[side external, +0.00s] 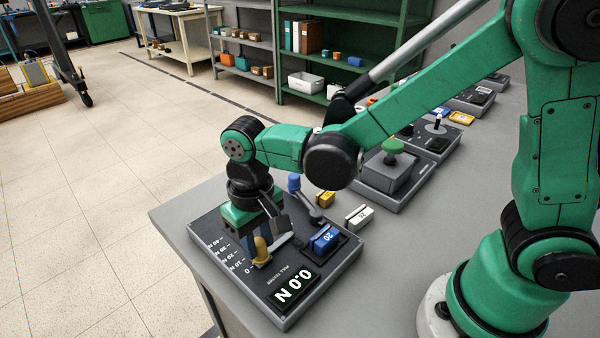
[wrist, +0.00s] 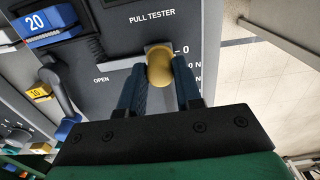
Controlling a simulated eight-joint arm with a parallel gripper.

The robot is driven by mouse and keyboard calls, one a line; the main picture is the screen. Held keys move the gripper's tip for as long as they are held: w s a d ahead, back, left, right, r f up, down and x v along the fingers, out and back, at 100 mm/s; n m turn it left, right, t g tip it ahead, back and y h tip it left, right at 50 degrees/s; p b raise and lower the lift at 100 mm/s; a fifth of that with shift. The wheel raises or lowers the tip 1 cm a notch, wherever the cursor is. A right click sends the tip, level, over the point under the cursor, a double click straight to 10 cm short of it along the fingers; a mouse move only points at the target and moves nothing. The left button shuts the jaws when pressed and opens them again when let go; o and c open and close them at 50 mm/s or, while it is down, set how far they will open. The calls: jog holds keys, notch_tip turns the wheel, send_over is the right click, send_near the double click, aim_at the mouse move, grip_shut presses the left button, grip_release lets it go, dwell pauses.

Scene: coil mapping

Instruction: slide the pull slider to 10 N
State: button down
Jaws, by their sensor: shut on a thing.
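The pull tester (side external: 345,258) is a dark grey panel on the bench with a scale marked 0 to 40 N. Its display (side external: 293,289) reads 0.0 N. The yellow slider knob (side external: 262,250) stands at the 0 mark; it also shows in the wrist view (wrist: 160,66). My gripper (side external: 258,240) is over the panel, its blue fingers on both sides of the knob. In the wrist view my gripper (wrist: 158,80) is shut on the knob. The slot under the knob is partly hidden by my fingers.
A blue block marked 20 (side external: 325,239) sits in the tester. A blue-knobbed lever (side external: 295,184) stands beside it. A white block (side external: 358,216) and a yellow block (side external: 325,198) lie on the bench. A box with a green knob (side external: 392,147) stands further back.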

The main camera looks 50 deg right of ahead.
jog(key=shift+w, duration=1.05)
dwell(0.4)
jog(key=c, duration=0.7)
grip_release()
jog(key=shift+r, duration=3.55)
jog(key=shift+d, duration=0.1)
